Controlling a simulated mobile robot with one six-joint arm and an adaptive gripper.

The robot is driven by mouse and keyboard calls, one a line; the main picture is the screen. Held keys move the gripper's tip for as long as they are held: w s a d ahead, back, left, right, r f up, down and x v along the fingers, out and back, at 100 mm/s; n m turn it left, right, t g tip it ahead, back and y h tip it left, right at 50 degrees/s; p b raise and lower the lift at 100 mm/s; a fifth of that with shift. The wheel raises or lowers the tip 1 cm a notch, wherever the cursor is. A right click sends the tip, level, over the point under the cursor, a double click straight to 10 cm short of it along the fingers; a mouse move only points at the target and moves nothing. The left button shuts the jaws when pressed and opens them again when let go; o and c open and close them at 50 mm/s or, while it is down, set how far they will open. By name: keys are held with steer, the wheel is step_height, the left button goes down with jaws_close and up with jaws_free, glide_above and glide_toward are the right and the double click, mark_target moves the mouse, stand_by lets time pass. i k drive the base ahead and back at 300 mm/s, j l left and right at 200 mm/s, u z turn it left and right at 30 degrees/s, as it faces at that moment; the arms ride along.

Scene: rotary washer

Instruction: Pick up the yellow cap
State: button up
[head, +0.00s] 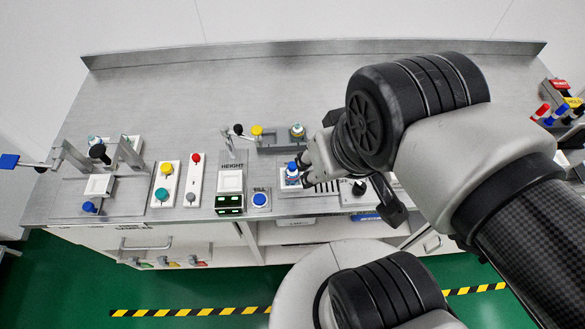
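A small round yellow piece (257,130) that looks like the yellow cap sits on a grey fixture towards the back middle of the bench. My gripper (304,173) is to the right of it and nearer the front edge, low over the bench. The fingers are beside a small blue-topped part (291,168) on a white base. I cannot tell whether they touch it or how far apart they are. My wrist and forearm hide the bench behind and to the right of the gripper.
The grey fixture (283,147) also carries a teal-and-white part (297,131) and a black-knobbed lever (238,129). A button panel (165,184), the HEIGHT unit (230,182) and a lever press (98,172) stand left. The back of the bench is clear.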

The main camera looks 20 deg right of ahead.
mark_target(166, 168)
steer(key=i+j, duration=0.1)
steer(key=j, duration=0.35)
steer(key=i+j, duration=0.15)
steer(key=j, duration=0.3)
steer(key=i+j, duration=0.1)
steer(key=j, duration=0.3)
steer(key=i+j, duration=0.15)
steer(key=j, duration=0.3)
steer(key=i+j, duration=0.1)
steer(key=j, duration=0.35)
